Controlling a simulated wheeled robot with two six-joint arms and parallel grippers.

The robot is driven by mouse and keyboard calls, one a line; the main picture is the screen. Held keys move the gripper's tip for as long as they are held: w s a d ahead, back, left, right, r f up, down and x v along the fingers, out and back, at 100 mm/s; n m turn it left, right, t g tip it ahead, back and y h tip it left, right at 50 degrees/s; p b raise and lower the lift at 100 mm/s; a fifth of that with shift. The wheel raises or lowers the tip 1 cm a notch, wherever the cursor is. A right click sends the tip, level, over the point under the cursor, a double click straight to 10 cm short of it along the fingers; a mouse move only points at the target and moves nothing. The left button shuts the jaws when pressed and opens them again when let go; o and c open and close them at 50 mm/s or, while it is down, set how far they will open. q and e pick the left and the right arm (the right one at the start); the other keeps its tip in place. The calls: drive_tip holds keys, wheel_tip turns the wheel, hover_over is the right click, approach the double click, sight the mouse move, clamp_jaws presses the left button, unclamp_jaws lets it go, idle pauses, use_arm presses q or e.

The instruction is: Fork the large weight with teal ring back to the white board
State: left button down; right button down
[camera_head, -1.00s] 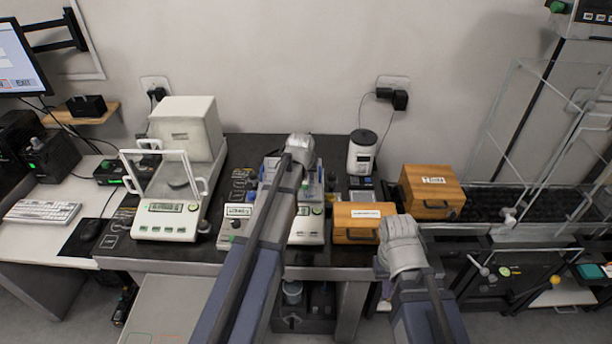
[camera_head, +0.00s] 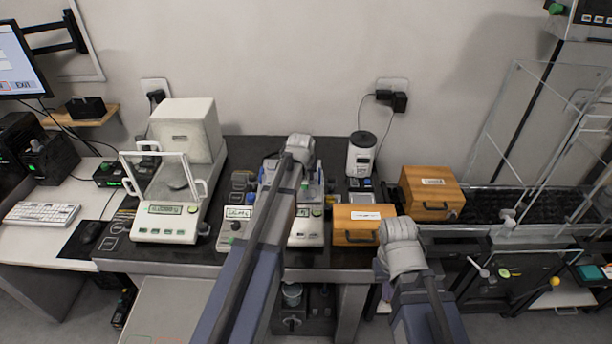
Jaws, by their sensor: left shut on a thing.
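My left arm reaches up over the middle of the dark bench, with its wrist above the balance there. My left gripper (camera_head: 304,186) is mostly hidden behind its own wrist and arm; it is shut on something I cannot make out. My right gripper is hidden behind its wrist, which is in front of the front wooden box; its fingers do not show. I cannot make out the large weight with the teal ring. I cannot pick out the white board with certainty; a pale flat panel (camera_head: 172,310) lies below the bench at the lower left.
A white balance (camera_head: 168,222) with a glass shield stands left on the dark bench (camera_head: 185,257). A second balance (camera_head: 305,231) is partly behind my left arm. Two wooden boxes (camera_head: 361,214) (camera_head: 431,185) and a white-and-black jar (camera_head: 361,157) are to the right. Clear panels stand at far right.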

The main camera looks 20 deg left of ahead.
use_arm(q)
drive_tip(key=shift+w+a, duration=0.1)
drive_tip(key=shift+w, duration=0.55)
idle(0.7)
drive_tip(key=shift+s+f+t+b, duration=0.1)
drive_tip(key=shift+f+t+b, duration=0.1)
drive_tip(key=shift+t+b, duration=0.4)
idle(1.7)
drive_tip(key=shift+t+b, duration=0.3)
drive_tip(key=shift+b, duration=0.25)
drive_tip(key=shift+r, duration=0.25)
drive_tip(key=shift+r+p, duration=1.55)
drive_tip(key=shift+p, duration=0.3)
drive_tip(key=shift+r, duration=0.15)
drive_tip(key=shift+r+p, duration=1.4)
drive_tip(key=shift+p, duration=0.05)
drive_tip(key=shift+s, duration=0.15)
